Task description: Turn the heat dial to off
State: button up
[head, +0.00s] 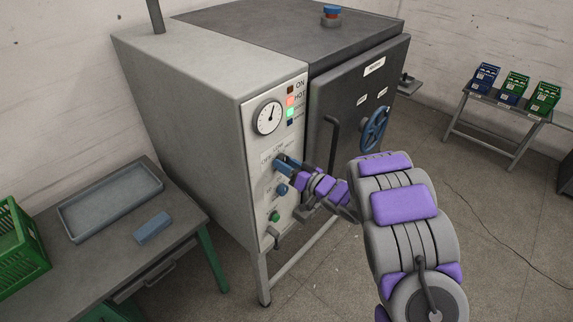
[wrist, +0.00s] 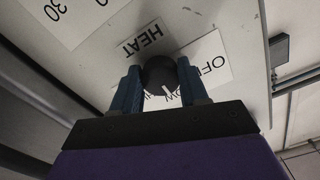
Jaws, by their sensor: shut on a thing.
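The heat dial (wrist: 159,73) is a dark round knob on the pale control panel. In the wrist view a HEAT label (wrist: 147,41) is beside it, and a scale plate reads OFF (wrist: 211,66) at the right, with LOW and part of another word lower down. A small white mark shows on the lower part of the dial, towards LOW; its exact setting is hard to tell. My gripper (wrist: 160,82) has its blue fingers on either side of the dial, shut on it. In the head view my gripper (head: 284,163) reaches the panel and largely covers the dial.
Above the dial are a round gauge (head: 268,117) and a column of indicator lights (head: 290,106). Below are a blue knob (head: 282,189) and a green button (head: 274,216). The dark door (head: 350,110) with its handwheel (head: 375,130) is right. A bench (head: 105,262) stands left.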

jog(key=c, duration=0.4)
jog(key=shift+f+n, duration=0.1)
jog(key=shift+n, duration=0.2)
jog(key=n+b, duration=0.4)
jog(key=n, duration=0.1)
jog(key=n+b, duration=0.4)
jog(key=n, duration=0.2)
jog(key=shift+w+d, duration=0.15)
jog(key=shift+n, duration=0.3)
jog(key=o, duration=1)
jog(key=shift+o, duration=0.2)
